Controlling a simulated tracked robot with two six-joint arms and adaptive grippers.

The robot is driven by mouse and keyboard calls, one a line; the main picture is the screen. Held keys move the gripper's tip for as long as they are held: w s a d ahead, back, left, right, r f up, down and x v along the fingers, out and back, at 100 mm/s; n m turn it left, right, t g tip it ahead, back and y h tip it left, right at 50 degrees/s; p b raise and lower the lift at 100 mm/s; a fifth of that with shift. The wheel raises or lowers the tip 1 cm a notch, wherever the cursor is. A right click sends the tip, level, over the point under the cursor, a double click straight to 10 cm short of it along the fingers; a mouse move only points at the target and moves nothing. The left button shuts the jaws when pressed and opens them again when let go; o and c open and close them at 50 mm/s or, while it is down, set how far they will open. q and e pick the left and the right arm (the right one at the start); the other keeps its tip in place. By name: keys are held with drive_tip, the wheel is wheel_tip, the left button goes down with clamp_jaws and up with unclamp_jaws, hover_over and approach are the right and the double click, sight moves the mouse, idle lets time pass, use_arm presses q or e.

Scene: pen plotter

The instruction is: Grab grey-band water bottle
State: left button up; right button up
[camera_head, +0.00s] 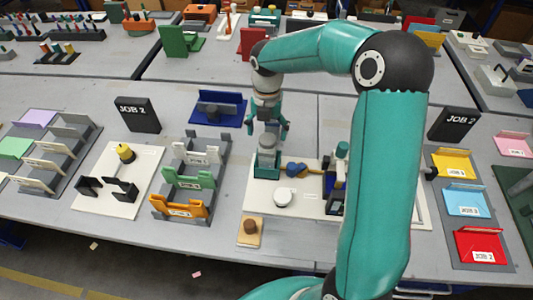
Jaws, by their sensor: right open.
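My right gripper (269,130) comes down from above, in the middle of the head camera view. Its teal fingers are open and spread apart. Just below and between them is a grey rounded top (267,144) over a teal block (266,165), at the back left of a white plotter board (257,205). I cannot tell whether this is the grey-band water bottle, and no bottle with a grey band shows clearly elsewhere. My right forearm hides part of the board. My left gripper is not in view.
A blue tray (232,121) stands behind left of the gripper. A rack of white, green and orange holders (183,180) stands left of the board. A white disc (283,198) and a blue object (297,168) are on the board. Coloured trays (466,201) stand at right.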

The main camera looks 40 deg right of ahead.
sight(268, 149)
drive_tip(key=f, duration=0.4)
drive_tip(key=f+p, duration=0.1)
drive_tip(key=f, duration=0.1)
drive_tip(key=shift+s+a, duration=0.15)
drive_tip(key=shift+s, duration=0.25)
drive_tip(key=shift+w+f, duration=0.1)
drive_tip(key=shift+f, duration=0.55)
drive_tip(key=c, duration=1.1)
